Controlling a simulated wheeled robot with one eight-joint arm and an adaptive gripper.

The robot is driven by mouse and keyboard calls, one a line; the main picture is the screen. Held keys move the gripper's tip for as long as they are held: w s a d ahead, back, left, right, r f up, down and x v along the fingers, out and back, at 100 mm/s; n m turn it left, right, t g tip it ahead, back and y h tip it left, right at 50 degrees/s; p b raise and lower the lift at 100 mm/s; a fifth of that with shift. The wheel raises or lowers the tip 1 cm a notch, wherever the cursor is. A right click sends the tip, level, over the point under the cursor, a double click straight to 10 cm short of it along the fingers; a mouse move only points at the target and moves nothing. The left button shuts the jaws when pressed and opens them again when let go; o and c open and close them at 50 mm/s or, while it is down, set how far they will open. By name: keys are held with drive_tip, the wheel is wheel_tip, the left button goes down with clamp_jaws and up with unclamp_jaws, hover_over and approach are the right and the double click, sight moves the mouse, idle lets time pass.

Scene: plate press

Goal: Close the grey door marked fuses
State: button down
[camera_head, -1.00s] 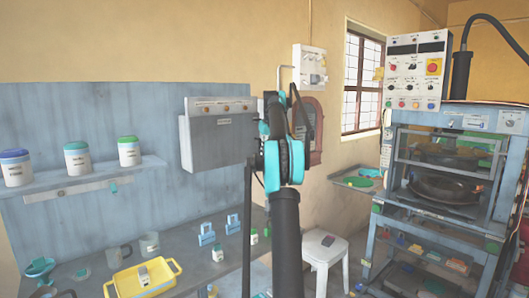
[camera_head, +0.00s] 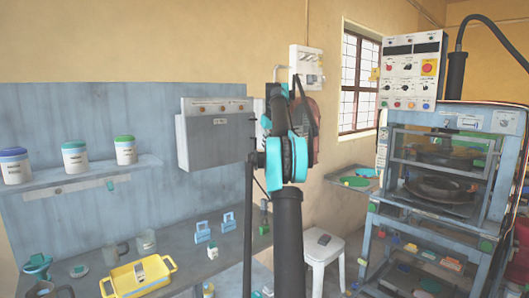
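A grey metal box (camera_head: 193,103) hangs on the blue-grey backboard, left of my arm. Its grey front door (camera_head: 215,145) carries a small label near the top edge, too small to read. A lighter strip with several brown round fittings shows above this door, so the door appears to stand partly open; its exact angle is hard to tell. My arm rises in front of the box's right edge and hides what lies behind it. I cannot make out my gripper's fingertips, nor whether they touch the door.
A shelf (camera_head: 85,181) with white jars is at left. The workbench (camera_head: 185,262) below holds a yellow tray (camera_head: 140,277), mugs and small blue items. A white stool (camera_head: 322,250) stands right of my arm. The press (camera_head: 440,180) fills the right side. A white wall box (camera_head: 307,67) hangs behind.

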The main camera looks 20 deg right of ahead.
drive_tip(key=d+v, duration=0.1)
drive_tip(key=v, duration=0.6)
drive_tip(key=shift+s+a+f, duration=0.1)
drive_tip(key=shift+a, duration=0.05)
drive_tip(key=s+a+f, duration=0.5)
drive_tip(key=a+f, duration=0.3)
drive_tip(key=a, duration=0.1)
drive_tip(key=s+a+f, duration=0.6)
drive_tip(key=a+f, duration=0.2)
drive_tip(key=f, duration=0.1)
drive_tip(key=s+a+f, duration=0.3)
drive_tip(key=s+f, duration=0.6)
drive_tip(key=s, duration=0.3)
drive_tip(key=s+a+f, duration=0.4)
drive_tip(key=s+f, duration=0.5)
drive_tip(key=s, duration=0.2)
drive_tip(key=s+a+f, duration=0.4)
drive_tip(key=s+f, duration=0.5)
drive_tip(key=s, duration=0.3)
drive_tip(key=shift+s+f+m, duration=0.35)
drive_tip(key=shift+m, duration=0.05)
